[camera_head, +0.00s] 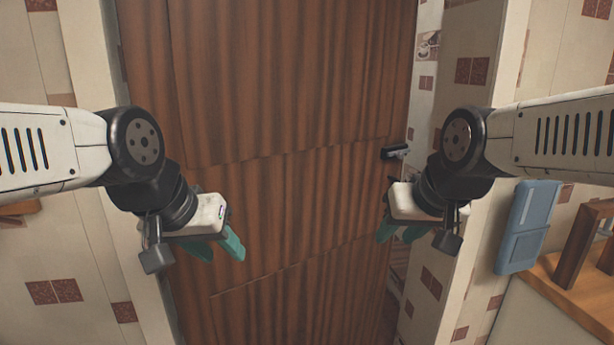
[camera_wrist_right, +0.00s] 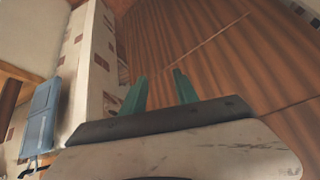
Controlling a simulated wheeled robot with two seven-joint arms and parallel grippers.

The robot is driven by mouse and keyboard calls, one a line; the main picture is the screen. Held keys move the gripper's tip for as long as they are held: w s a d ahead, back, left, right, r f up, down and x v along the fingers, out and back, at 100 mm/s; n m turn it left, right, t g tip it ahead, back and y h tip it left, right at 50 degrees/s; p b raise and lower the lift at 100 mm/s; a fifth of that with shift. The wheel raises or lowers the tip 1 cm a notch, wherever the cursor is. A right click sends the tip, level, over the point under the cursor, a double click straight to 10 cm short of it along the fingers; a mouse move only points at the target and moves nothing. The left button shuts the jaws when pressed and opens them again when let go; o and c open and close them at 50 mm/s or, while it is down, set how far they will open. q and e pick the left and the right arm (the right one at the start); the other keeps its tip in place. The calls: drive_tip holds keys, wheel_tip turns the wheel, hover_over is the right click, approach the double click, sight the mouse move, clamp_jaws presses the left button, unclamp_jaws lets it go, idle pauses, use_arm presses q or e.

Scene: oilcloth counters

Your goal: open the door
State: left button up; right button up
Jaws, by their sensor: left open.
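The brown wooden door (camera_head: 290,130) fills the middle of the head view and also shows in the right wrist view (camera_wrist_right: 230,60). Its dark handle (camera_head: 395,152) sits near the door's right edge. My left gripper (camera_head: 220,250) is open and empty in front of the door's left part. My right gripper (camera_head: 396,238) is below the handle, near the door's right edge, and apart from the handle. In the right wrist view, the green fingers (camera_wrist_right: 160,90) stand apart with nothing between them. The handle cannot be made out in that view.
A tiled strip (camera_head: 427,60) shows beside the door's right edge; I cannot tell whether it is jamb or space beyond. A pale wall post (camera_head: 480,60) stands right of it. A blue box-like object (camera_head: 527,225) and a wooden counter (camera_head: 580,300) are at the right.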

drive_tip(key=shift+g+y, duration=0.3)
drive_tip(key=shift+y, duration=0.2)
drive_tip(key=s, duration=0.1)
drive_tip(key=s+a, duration=0.1)
drive_tip(key=s, duration=0.1)
drive_tip(key=shift+s+a+f, duration=0.25)
drive_tip(key=shift+s+a, duration=0.05)
drive_tip(key=shift+s, duration=0.05)
drive_tip(key=c, duration=0.4)
drive_tip(key=shift+w, duration=0.35)
drive_tip(key=c, duration=0.3)
drive_tip(key=w+m, duration=0.1)
drive_tip(key=w, duration=0.2)
drive_tip(key=w+m, duration=0.1)
drive_tip(key=w, duration=0.2)
drive_tip(key=w+d+m, duration=0.1)
drive_tip(key=w, duration=0.3)
drive_tip(key=shift+d+r, duration=0.1)
drive_tip(key=shift+r, duration=0.05)
clamp_jaws()
drive_tip(key=m+t+h, duration=0.1)
drive_tip(key=m+h, duration=0.2)
drive_tip(key=m, duration=0.5)
approach(367, 221)
drive_tip(key=shift+x, duration=2.15)
